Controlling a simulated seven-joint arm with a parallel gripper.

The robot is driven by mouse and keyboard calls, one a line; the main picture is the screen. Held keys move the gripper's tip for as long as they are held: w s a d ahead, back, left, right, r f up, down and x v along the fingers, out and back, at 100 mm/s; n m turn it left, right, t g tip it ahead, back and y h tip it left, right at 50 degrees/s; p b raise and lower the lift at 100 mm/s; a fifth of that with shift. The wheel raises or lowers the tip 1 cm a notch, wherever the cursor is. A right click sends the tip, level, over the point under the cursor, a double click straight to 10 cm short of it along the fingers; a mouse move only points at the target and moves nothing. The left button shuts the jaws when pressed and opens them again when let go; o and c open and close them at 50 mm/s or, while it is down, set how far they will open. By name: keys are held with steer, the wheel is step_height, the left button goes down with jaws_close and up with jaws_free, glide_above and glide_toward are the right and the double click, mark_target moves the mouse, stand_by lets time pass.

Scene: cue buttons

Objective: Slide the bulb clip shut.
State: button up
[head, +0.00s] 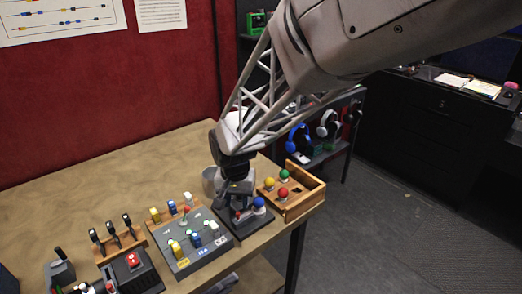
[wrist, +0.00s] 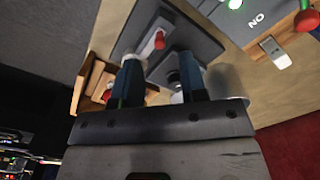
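A dark grey bulb stand (head: 229,222) is at the right end of the table, partly hidden under my gripper (head: 238,188). A blue ball-shaped bulb (head: 259,203) shows at its right side, beside the gripper. In the wrist view the stand's grey plate (wrist: 205,42) carries a red-tipped handle (wrist: 159,41), beyond my fingertips. A dark round part (wrist: 173,77) shows between the fingers. My gripper (wrist: 160,70) is pointing down with its two fingers apart and nothing visibly held. I cannot tell which part is the clip; the fingers cover part of the stand.
A wooden tray (head: 306,204) with yellow, green and red bulbs is to the right at the table edge. A metal cup (head: 209,182) stands behind left. A grey switch panel (head: 187,252) and a red-button box (head: 133,272) are to the left. The back table is clear.

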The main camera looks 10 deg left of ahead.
mark_target(238, 213)
steer(key=shift+f, duration=2.55)
jaws_close()
